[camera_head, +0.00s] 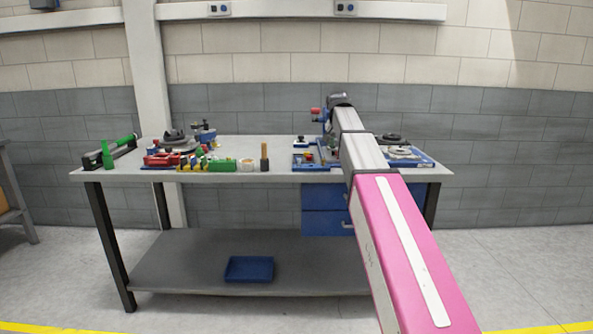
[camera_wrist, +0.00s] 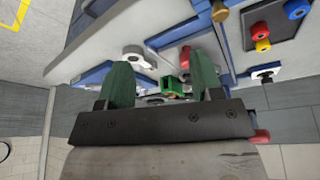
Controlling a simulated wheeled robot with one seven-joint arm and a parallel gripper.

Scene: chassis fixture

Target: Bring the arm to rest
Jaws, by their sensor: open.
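My arm extends from the lower right of the head view up over the right part of the workbench (camera_head: 250,176). In that view my gripper is not clearly seen behind the arm's far end. In the wrist view my gripper (camera_wrist: 163,76) shows two green fingers set well apart, open. I see nothing clamped between them. A small green part (camera_wrist: 174,86) shows beyond the gap, near a grey lever-like piece (camera_wrist: 138,57). How far these are from the fingertips I cannot tell.
Blue fixture boards (camera_head: 410,160) lie on the bench's right side, partly behind my arm. Red, green and yellow parts (camera_head: 195,163) and a green-handled tool (camera_head: 107,156) stand on the left. A blue tray (camera_head: 249,269) sits on the lower shelf. Blue drawers (camera_head: 325,223) hang below the top.

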